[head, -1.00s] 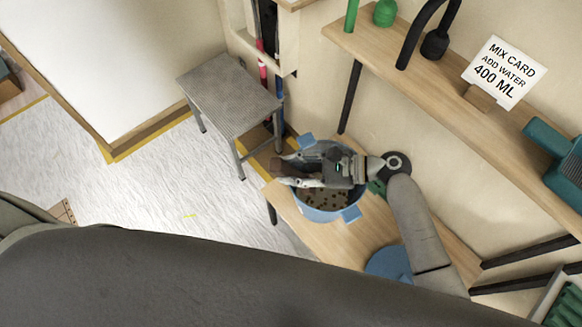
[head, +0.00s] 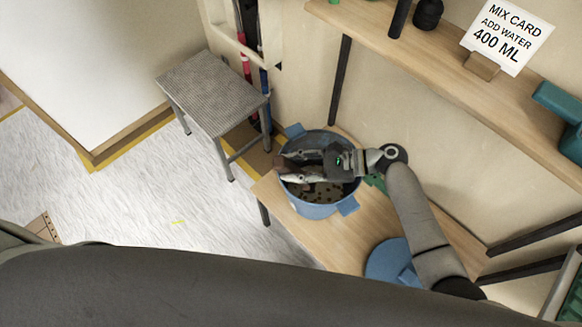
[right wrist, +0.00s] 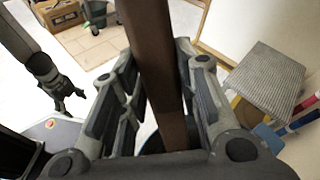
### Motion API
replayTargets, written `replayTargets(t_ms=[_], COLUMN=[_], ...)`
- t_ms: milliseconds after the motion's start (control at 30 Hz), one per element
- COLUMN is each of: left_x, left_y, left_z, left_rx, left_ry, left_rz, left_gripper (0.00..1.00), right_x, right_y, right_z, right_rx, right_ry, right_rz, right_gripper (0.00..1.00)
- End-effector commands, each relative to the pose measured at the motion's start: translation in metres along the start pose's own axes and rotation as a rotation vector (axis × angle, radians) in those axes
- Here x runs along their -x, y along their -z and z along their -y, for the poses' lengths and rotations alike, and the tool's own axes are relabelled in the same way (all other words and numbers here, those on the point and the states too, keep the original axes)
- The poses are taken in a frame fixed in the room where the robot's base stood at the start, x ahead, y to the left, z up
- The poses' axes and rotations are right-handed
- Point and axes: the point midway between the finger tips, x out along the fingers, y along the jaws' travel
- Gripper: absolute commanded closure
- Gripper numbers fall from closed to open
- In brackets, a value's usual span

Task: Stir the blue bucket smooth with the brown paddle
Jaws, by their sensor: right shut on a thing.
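The blue bucket (head: 318,211) stands on the wooden bench in the head view. Its inside shows a greyish-brown mix with dark spots (head: 325,192). My right gripper (head: 284,166) is over the bucket's opening and hides part of it. In the right wrist view, the brown paddle (right wrist: 152,45) runs between the fingers of my right gripper, which is shut on it. The paddle's lower end is hidden. My left gripper (right wrist: 68,98) shows small and dark at the left of the right wrist view, away from the bucket; its jaw state is unclear.
A blue lid (head: 388,258) lies on the wooden bench (head: 345,240) near my right arm. A grey stool (head: 210,95) stands left of the bucket. A shelf (head: 440,65) with a mix card (head: 505,38) is above.

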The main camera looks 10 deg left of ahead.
Motion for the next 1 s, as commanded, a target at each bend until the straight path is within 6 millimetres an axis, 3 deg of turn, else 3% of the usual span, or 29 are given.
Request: replayTargets(t_ms=[1000], left_x=[-0.089], left_y=[-0.008], left_z=[-0.002], left_rx=[-0.001], left_ry=[-0.001], left_rz=[0.000], left_gripper=[0.27], right_x=[-0.002], right_y=[0.104], right_z=[-0.001], right_rx=[0.000], right_ry=[0.001], right_rz=[0.001], right_gripper=[1.00])
